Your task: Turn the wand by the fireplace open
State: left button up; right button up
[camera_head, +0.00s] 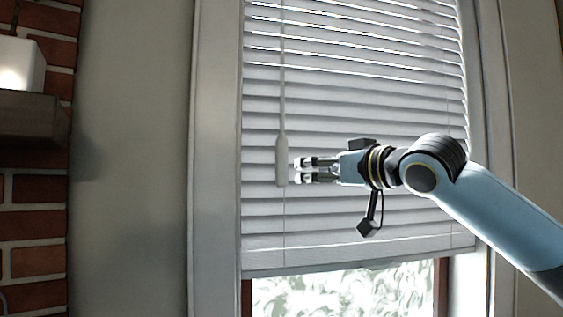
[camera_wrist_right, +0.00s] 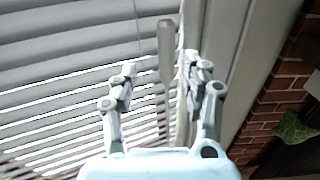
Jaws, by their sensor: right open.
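The wand (camera_head: 282,158) hangs vertically in front of the white blinds (camera_head: 350,110), near their left edge in the head view. Its lower end is a thicker handle. My right gripper (camera_head: 301,171) points left at the handle and is just to the right of it, fingers apart and empty. In the right wrist view the wand (camera_wrist_right: 166,52) stands beyond the fingertips, between the two open fingers of my right gripper (camera_wrist_right: 160,80). The slats are tilted, with narrow bright gaps between some. My left gripper is not in view.
A white window frame (camera_head: 215,150) borders the blinds on the left. The brick fireplace (camera_head: 35,225) with a dark mantel (camera_head: 30,117) and a white lit object (camera_head: 20,63) is at the far left. Bare glass (camera_head: 340,292) shows below the blinds.

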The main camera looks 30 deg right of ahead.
aim_at(285, 162)
jog(key=w+p, duration=0.1)
jog(key=w, duration=0.2)
jog(key=w+a+r+p, duration=0.1)
jog(key=w, duration=0.2)
jog(key=w+a+r+p, duration=0.1)
jog(key=w+p, duration=0.1)
jog(key=w, duration=0.1)
jog(key=shift+w+a+f, duration=0.1)
jog(key=shift+w+f, duration=0.1)
jog(key=shift+w, duration=0.35)
